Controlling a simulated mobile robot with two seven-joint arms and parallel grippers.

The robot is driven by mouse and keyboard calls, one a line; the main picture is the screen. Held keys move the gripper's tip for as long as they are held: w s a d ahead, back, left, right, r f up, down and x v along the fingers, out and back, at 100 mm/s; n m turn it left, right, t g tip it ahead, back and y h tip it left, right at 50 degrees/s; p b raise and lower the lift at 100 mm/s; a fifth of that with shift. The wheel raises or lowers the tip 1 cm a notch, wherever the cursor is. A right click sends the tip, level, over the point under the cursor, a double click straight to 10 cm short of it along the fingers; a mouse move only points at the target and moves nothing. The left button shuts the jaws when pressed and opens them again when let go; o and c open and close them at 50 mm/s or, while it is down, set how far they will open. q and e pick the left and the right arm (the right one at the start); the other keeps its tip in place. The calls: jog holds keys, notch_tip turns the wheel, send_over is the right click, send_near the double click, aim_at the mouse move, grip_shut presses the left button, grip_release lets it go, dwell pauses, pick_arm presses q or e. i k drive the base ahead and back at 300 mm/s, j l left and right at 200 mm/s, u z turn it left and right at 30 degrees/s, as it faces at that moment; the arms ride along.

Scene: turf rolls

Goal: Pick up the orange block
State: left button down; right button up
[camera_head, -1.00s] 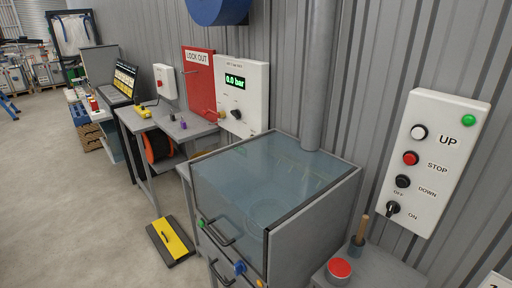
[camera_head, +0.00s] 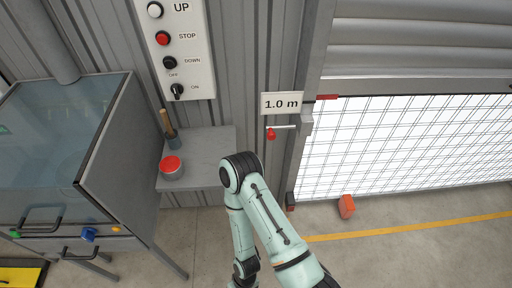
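The orange block (camera_head: 346,206) stands on the concrete floor at the foot of the roller door opening, close to the white mesh. It looks slightly tilted and nothing touches it. One of my arms shows at the bottom middle, bent at the elbow, to the left of the block. Its end runs out of the picture, so neither gripper is in view.
A small grey table (camera_head: 208,150) with a red-lidded tin (camera_head: 172,167) stands against the wall. A glass-topped cabinet (camera_head: 60,150) is at the left. A yellow line (camera_head: 420,228) crosses the floor. The floor around the block looks clear.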

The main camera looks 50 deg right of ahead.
aim_at(347, 207)
jog(key=z, duration=3.1)
jog(key=i+l+u, duration=0.15)
jog(key=u, duration=1.1)
jog(key=i+l+u, duration=0.1)
jog(key=l+u, duration=0.7)
jog(key=l, duration=0.15)
jog(key=l+u, duration=0.2)
jog(key=l, duration=0.35)
jog(key=k+l+u, duration=0.2)
jog(key=l, duration=0.3)
jog(key=k+l, duration=0.1)
jog(key=l, duration=1)
jog(key=i+l, duration=0.35)
jog(key=l, duration=0.15)
jog(key=u, duration=0.05)
